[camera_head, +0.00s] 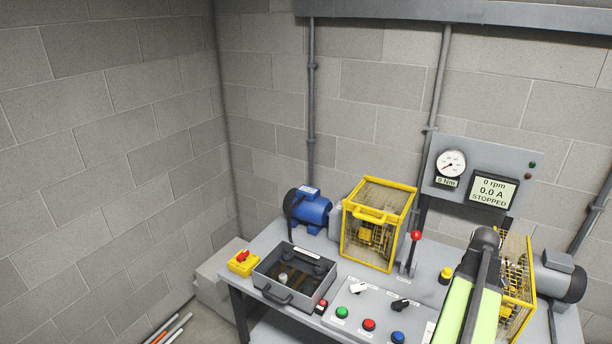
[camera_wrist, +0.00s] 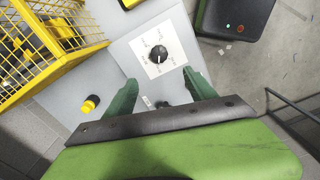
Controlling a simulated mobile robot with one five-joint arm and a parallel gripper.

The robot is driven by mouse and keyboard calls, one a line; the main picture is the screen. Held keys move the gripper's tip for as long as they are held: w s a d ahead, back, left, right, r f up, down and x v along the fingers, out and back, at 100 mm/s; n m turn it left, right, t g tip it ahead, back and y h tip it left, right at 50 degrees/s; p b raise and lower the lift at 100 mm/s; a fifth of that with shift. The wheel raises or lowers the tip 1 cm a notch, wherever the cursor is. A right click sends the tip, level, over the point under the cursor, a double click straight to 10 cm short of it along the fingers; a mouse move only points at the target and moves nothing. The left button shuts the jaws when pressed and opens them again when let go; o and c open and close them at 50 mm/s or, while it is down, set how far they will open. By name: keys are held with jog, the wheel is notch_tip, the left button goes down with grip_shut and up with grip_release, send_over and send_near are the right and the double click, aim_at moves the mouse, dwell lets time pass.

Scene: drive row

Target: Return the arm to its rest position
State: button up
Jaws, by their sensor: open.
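My arm (camera_head: 459,310), with light green links and dark joints, reaches over the right side of the grey bench in the head view. My gripper (camera_wrist: 160,92) shows in the wrist view with its two dark green fingers spread apart and nothing held between them. A black rotary knob (camera_wrist: 158,54) on a white dial plate lies just beyond the fingertips in that view. I cannot tell how far the fingertips are from the bench surface. In the head view the fingertips cannot be made out.
A yellow mesh guard (camera_wrist: 42,45) is left of my gripper, with a yellow button (camera_wrist: 90,104) nearby. The bench also bears another yellow cage (camera_head: 378,222), a blue motor (camera_head: 309,210), a red-knobbed lever (camera_head: 415,237) and an open tray (camera_head: 275,291). A panel reads STOPPED (camera_head: 489,196).

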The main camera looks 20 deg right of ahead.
jog(key=w+a+f+n+b, duration=0.2)
jog(key=w+a+n, duration=0.1)
jog(key=w+a, duration=0.8)
jog(key=w+a+f+n+b, duration=0.2)
jog(key=w+a+n, duration=0.1)
jog(key=w+a, duration=0.9)
jog(key=a+f+m+b, duration=0.1)
jog(key=a+m, duration=0.4)
jog(key=a, duration=0.9)
jog(key=s+a+f+m+b, duration=0.1)
jog(key=a+m, duration=0.4)
jog(key=a, duration=0.9)
jog(key=shift+s+a+f+b, duration=0.25)
jog(key=shift+a+f+b, duration=0.1)
jog(key=shift+f+b, duration=0.15)
